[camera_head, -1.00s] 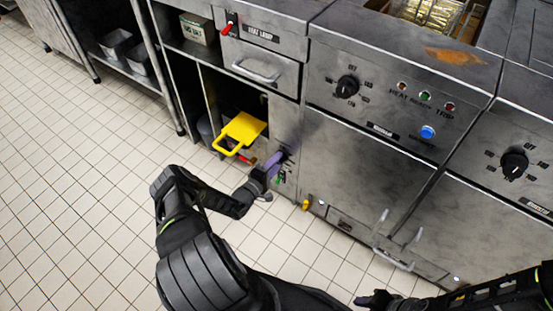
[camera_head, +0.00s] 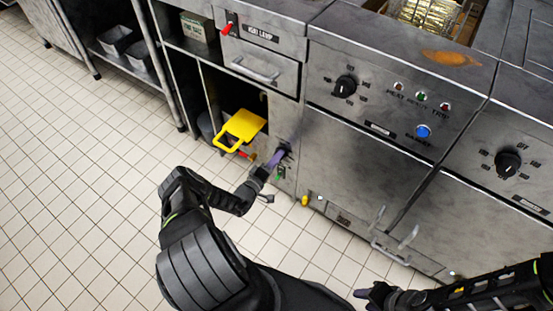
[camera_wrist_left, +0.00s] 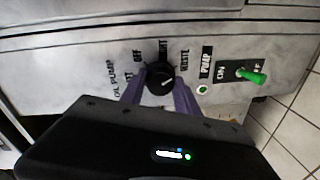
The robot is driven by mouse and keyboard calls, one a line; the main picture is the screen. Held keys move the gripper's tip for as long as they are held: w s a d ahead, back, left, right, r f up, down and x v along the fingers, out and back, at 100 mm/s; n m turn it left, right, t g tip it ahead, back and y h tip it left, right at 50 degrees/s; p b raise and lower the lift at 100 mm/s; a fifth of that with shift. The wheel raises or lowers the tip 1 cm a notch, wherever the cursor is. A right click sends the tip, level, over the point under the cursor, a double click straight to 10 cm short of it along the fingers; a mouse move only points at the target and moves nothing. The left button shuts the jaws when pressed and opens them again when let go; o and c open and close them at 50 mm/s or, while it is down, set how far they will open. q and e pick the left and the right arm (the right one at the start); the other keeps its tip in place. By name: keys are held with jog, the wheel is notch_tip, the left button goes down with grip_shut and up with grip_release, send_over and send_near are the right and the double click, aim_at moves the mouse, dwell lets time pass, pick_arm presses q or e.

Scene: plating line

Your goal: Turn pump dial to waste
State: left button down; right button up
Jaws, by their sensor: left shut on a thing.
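The black pump dial (camera_wrist_left: 160,77) sits on the steel panel in the left wrist view, with OIL PUMP and OFF labels to its left and a WASTE label (camera_wrist_left: 185,59) to its upper right. My left gripper (camera_wrist_left: 158,85) is shut on the dial, one purple finger on each side. A pale mark shows on the dial's face, but its exact setting is hard to read. In the head view my left gripper (camera_head: 277,159) is at the low panel and its fingers hide most of the dial. My right gripper (camera_head: 362,293) is at the bottom, its jaws unclear.
A green-tipped pump switch (camera_wrist_left: 252,76) stands right of the dial. A yellow handled piece (camera_head: 240,128) sticks out of the open cabinet left of my left gripper. A red lever (camera_head: 227,28) is above. The tiled floor (camera_head: 80,190) at left is clear.

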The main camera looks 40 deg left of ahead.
pick_arm(q)
jog(key=c, duration=0.9)
grip_release()
jog(key=s+p, duration=0.2)
jog(key=s, duration=0.5)
jog(key=shift+s+d+r, duration=0.2)
jog(key=shift+s+r, duration=0.05)
jog(key=shift+s, duration=0.1)
jog(key=shift+d, duration=0.1)
